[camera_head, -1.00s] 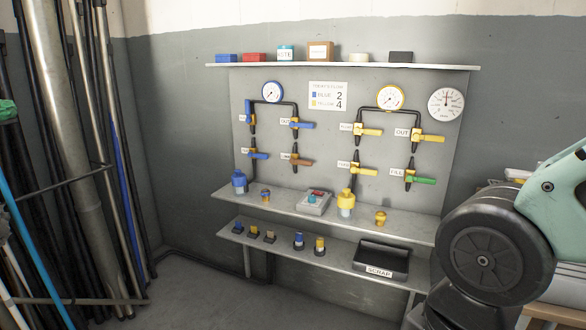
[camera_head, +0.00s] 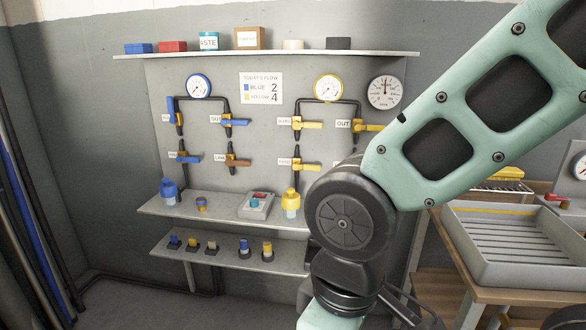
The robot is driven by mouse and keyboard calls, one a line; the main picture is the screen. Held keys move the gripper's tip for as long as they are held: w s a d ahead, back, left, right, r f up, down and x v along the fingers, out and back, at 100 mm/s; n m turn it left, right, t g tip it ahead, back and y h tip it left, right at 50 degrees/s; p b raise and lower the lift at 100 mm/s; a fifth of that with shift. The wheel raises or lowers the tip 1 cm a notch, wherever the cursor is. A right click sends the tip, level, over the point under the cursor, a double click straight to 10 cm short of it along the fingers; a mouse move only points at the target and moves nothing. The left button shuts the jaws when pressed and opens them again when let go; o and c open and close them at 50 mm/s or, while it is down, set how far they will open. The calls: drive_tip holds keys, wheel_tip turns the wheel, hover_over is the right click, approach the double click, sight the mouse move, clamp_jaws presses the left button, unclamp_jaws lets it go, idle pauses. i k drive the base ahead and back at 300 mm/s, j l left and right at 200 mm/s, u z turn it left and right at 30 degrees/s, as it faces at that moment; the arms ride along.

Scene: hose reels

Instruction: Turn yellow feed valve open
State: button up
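The yellow feed valve (camera_head: 305,167) is on the grey panel, at the lower left of the yellow-gauge group. Its yellow lever points sideways to the right, across the dark vertical pipe, and a small white label reading FEED sits at its left. A yellow-capped bottle stands below it on the upper shelf. My arm crosses the right side of the view, with its large dark elbow joint (camera_head: 345,220) in front of the lower right of the panel. It hides the panel's green-handled valve. My gripper is not in view.
Other valves with yellow, blue and brown levers share the panel (camera_head: 215,100). The upper shelf (camera_head: 225,207) carries bottles and a small device; the lower shelf (camera_head: 210,258) carries several small fittings. A grey tray (camera_head: 520,280) stands on a bench at right. Dark poles are at far left.

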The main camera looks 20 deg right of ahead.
sight(295, 166)
drive_tip(key=i+j, duration=1)
drive_tip(key=i, duration=0.15)
